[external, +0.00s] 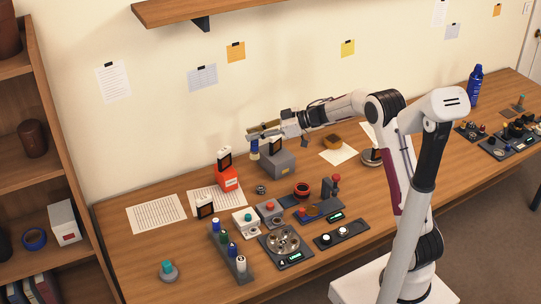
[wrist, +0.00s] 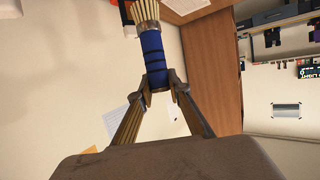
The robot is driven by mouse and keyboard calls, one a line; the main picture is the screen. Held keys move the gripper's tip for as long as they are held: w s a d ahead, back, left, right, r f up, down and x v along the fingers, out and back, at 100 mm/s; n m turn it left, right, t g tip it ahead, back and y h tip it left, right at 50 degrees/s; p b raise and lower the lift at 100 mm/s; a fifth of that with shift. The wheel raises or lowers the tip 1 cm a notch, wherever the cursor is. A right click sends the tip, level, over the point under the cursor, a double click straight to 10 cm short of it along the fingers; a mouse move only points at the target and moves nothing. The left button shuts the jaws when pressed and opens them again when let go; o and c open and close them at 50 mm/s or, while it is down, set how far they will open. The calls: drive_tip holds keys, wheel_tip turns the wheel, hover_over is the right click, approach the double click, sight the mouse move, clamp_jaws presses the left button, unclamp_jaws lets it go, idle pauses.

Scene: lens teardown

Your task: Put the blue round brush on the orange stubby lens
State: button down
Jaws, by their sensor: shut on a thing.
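My gripper (external: 254,136) reaches left above the back of the bench and is shut on the blue round brush (external: 254,150). In the wrist view, my gripper's fingertips (wrist: 159,82) pinch the end of the brush's blue handle (wrist: 152,55). Its pale bristles (wrist: 144,10) point away from the fingers, and their far end is cut off by the frame's edge. In the external view the brush hangs below the fingertips, clear of the bench. A short dark round part with an orange-red ring (external: 302,189) stands mid-bench; I cannot tell for sure whether it is the orange stubby lens.
A grey box (external: 277,161) and a red box (external: 227,179), each with a dark upright part, stand near the brush. A rack of several bottles (external: 231,254) and a round tray (external: 282,243) are in front.

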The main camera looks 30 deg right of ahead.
drive_tip(key=s+d+m+t+h, duration=0.2)
drive_tip(key=s+d, duration=0.2)
drive_tip(key=d, duration=0.8)
drive_tip(key=s+d+f, duration=0.2)
drive_tip(key=s, duration=0.4)
drive_tip(key=shift+f+m, duration=0.2)
drive_tip(key=shift+m, duration=0.1)
drive_tip(key=shift+s+d, duration=0.1)
wheel_tip(320, 180, down, 6)
drive_tip(key=shift+f, duration=0.15)
drive_tip(key=shift+f, duration=0.1)
drive_tip(key=shift+f, duration=1.8)
